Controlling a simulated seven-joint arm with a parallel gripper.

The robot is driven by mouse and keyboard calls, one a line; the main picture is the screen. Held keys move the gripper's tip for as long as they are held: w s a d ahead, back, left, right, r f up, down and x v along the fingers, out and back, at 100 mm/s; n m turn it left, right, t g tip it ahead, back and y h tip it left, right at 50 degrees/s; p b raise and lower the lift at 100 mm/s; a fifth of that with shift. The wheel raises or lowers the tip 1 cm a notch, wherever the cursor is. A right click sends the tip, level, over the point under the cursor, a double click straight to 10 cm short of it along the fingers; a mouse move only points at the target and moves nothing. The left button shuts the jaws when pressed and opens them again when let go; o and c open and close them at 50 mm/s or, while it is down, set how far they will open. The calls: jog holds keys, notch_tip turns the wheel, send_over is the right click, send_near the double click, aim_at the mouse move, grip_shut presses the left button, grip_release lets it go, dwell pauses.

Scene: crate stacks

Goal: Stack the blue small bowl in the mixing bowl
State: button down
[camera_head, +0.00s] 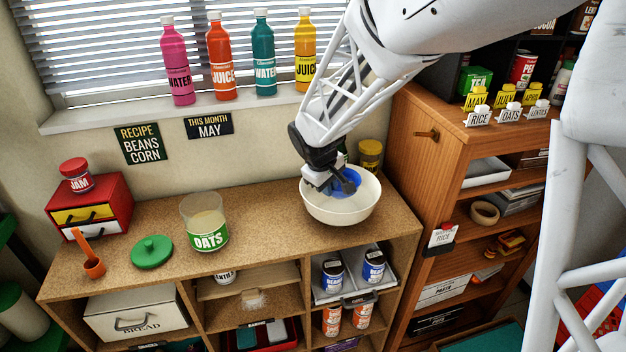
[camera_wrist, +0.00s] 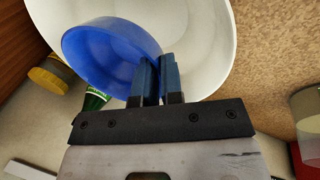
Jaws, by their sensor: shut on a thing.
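The mixing bowl (camera_head: 342,210) is large and cream-white and stands on the cork-coloured counter at its right end. The blue small bowl (camera_head: 348,179) is inside the mixing bowl's rim in the head view. My gripper (camera_head: 340,184) reaches down into the mixing bowl. In the wrist view my gripper (camera_wrist: 159,82) is shut on the rim of the blue small bowl (camera_wrist: 105,55), which looks tilted. The mixing bowl (camera_wrist: 205,60) spreads beneath and around it. I cannot tell whether the blue bowl touches the mixing bowl's bottom.
An oats jar (camera_head: 204,222), a green lid (camera_head: 152,252) and an orange scoop (camera_head: 88,254) stand to the left on the counter. A yellow-lidded jar (camera_head: 370,154) is behind the mixing bowl. A wooden shelf unit (camera_head: 425,135) rises to the right.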

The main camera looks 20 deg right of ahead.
jog(key=shift+f, duration=1.6)
jog(key=shift+f, duration=0.6)
jog(key=c, duration=1.3)
grip_release()
jog(key=shift+o, duration=0.2)
jog(key=shift+r, duration=0.1)
jog(key=shift+r, duration=0.5)
jog(key=v, duration=1.2)
